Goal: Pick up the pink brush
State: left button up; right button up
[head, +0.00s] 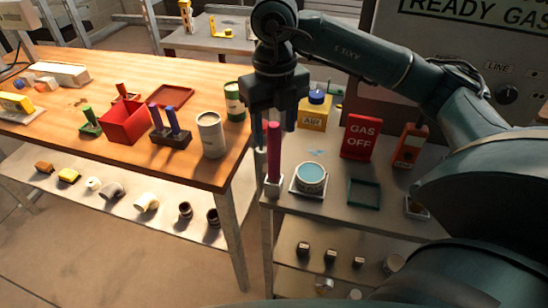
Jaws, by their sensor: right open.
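The pink brush (274,152) stands upright in a small pale holder (275,187) at the left front edge of the grey shelf unit's top. My right gripper (272,125) points down over the brush. Its jaws are open, one finger to the left of the brush's upper end and one to the right. I cannot tell how far the brush top reaches between the fingers or whether they touch it. My left gripper is not in view.
A round container (311,178) with blue contents stands just right of the brush. A red GAS OFF sign (361,137), a yellow AIR box (314,112) and a green tray (364,192) share that top. The wooden table (190,173) with a grey can (211,135) is left.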

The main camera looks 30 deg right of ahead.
aim_at(274, 141)
jog(key=f, duration=0.3)
jog(key=f+p, duration=0.1)
jog(key=f, duration=0.1)
jog(key=shift+w+d+f, duration=0.1)
jog(key=shift+w+d, duration=0.15)
jog(key=shift+w, duration=0.15)
jog(key=shift+c, duration=0.2)
jog(key=c, duration=1)
